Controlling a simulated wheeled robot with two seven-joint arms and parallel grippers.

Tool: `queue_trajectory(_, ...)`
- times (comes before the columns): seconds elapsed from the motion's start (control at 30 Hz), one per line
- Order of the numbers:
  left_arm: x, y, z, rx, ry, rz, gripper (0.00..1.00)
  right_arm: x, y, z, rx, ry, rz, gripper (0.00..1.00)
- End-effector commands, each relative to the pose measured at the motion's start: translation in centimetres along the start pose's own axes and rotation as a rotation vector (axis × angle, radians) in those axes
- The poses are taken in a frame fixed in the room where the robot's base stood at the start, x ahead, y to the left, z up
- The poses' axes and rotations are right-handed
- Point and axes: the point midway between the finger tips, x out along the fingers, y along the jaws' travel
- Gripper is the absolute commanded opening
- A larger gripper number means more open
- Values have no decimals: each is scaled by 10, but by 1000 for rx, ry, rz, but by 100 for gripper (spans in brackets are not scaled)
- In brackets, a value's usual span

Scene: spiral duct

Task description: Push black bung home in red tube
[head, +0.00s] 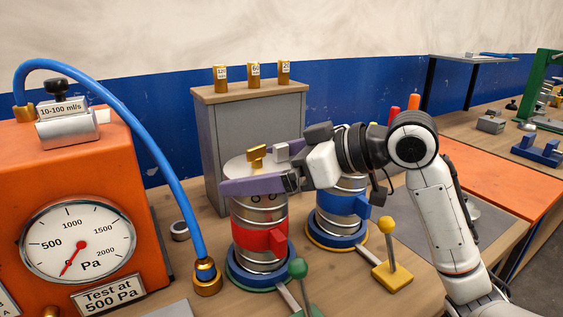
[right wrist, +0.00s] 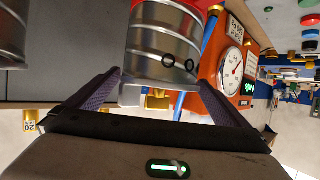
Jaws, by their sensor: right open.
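The red tube (head: 259,238) is a ribbed metal duct with a red band, standing upright on a blue and green base. A pale lid with a brass handle (head: 257,154) is on top. My right gripper (head: 236,180) is open around the top of this tube. The right wrist view shows its purple fingers spread either side of the tube's lid end (right wrist: 163,50). Two black rings (right wrist: 168,60) sit side by side on the tube's wall there. I cannot tell which is the bung or how deep it sits. My left gripper is out of view.
A second metal tube with a blue band (head: 342,206) stands close at the right. An orange gauge box (head: 95,175) with a blue hose (head: 150,135) is at the left. A grey cabinet (head: 245,120) stands behind. Green and yellow levers (head: 389,250) stand in front.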

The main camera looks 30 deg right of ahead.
Motion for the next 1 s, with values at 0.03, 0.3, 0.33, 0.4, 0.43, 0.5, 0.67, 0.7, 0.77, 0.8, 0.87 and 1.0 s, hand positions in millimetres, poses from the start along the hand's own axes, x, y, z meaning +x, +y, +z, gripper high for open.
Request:
queue_trajectory(0.03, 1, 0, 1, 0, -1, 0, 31, -8, 1, 1, -1, -1, 3, 100)
queue_trajectory(0.3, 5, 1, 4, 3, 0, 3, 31, -62, 1, 1, -3, 0, 5, 100)
queue_trajectory(0.33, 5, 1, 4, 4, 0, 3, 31, -67, 1, 1, -4, 0, 5, 100)
queue_trajectory(0.4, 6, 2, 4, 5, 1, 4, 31, -77, 0, 1, -3, 0, 4, 100)
queue_trajectory(0.43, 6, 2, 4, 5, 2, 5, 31, -81, 0, 1, -2, 0, 2, 100)
queue_trajectory(0.5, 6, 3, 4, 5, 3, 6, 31, -88, 0, 1, -1, 0, 1, 100)
queue_trajectory(0.67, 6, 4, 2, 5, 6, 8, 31, -95, -1, 0, -2, 0, 0, 100)
queue_trajectory(0.7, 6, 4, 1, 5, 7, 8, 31, -95, -1, 0, -2, 0, 0, 100)
queue_trajectory(0.77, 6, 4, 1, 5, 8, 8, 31, -95, -1, 0, -2, 0, 0, 100)
queue_trajectory(0.8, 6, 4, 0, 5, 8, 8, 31, -95, -1, 0, -2, 0, 0, 100)
queue_trajectory(0.87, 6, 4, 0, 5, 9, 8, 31, -95, -1, 0, -2, 1, 0, 100)
queue_trajectory(1.0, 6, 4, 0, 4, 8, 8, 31, -95, 0, 0, -2, 1, 0, 100)
